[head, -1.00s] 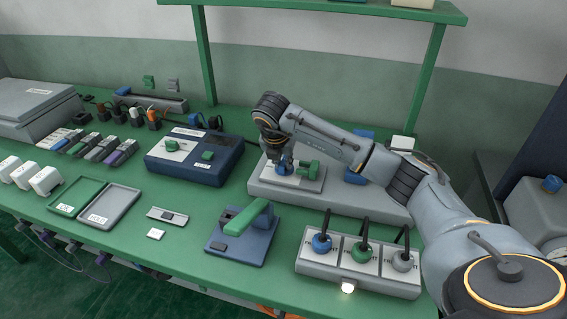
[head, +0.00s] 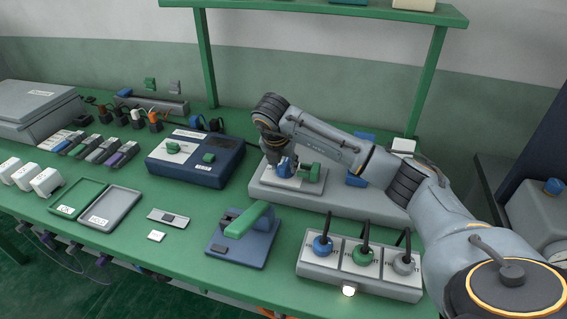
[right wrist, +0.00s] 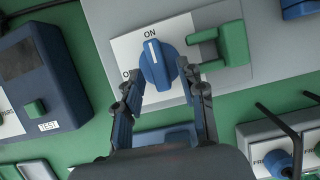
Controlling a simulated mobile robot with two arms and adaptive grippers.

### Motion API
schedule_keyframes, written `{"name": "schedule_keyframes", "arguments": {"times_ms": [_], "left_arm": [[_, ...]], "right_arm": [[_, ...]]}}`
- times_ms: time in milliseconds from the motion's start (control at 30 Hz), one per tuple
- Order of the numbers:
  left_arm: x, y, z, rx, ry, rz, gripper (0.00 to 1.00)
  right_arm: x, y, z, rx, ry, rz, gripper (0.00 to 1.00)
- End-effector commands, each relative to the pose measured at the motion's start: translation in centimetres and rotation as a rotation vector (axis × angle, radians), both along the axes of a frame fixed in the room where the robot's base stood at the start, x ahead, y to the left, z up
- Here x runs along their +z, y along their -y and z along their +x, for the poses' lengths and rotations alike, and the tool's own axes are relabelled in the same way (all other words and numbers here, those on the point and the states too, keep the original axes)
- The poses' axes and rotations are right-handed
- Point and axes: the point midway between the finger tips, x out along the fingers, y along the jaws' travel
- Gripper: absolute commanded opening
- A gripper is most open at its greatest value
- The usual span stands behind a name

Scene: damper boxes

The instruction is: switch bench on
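The bench switch is a round blue knob (right wrist: 158,65) on a white plate, with a white pointer line. In the right wrist view the line points up at the "ON" label, and a second, partly covered label is at its left. In the head view the knob (head: 285,166) sits on the grey box (head: 340,196) below my right gripper. My right gripper (right wrist: 160,70) has one finger at each side of the knob, seemingly touching it. A green handle-shaped part (right wrist: 228,45) is just right of the knob. My left gripper is not in view.
A blue test box (head: 200,160) stands left of the switch. A clamp with a green lever (head: 248,218) and a grey box with three knobs (head: 358,278) are in front. Trays (head: 110,207) and several modules lie at left. A green shelf post (head: 205,60) rises behind.

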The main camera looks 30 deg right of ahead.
Motion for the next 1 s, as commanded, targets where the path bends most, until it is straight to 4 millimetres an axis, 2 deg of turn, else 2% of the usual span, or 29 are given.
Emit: {"name": "schedule_keyframes", "arguments": {"times_ms": [167, 400, 600, 733, 1000], "left_arm": [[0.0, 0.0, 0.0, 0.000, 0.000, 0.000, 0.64], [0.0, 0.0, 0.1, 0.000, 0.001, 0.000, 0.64], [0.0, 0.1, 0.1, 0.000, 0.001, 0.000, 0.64], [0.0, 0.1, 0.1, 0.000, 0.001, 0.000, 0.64], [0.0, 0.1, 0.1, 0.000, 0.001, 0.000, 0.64]], "right_arm": [[2.0, -0.6, -0.4, 0.001, 0.006, 0.001, 0.40], [6.8, -2.1, -1.6, 0.002, 0.006, 0.000, 0.40], [9.9, -3.1, -2.4, 0.000, 0.006, 0.000, 0.40], [10.8, -3.4, -2.8, 0.000, 0.004, -0.001, 0.40], [11.0, -3.5, -2.9, -0.001, 0.001, 0.001, 0.40]]}}
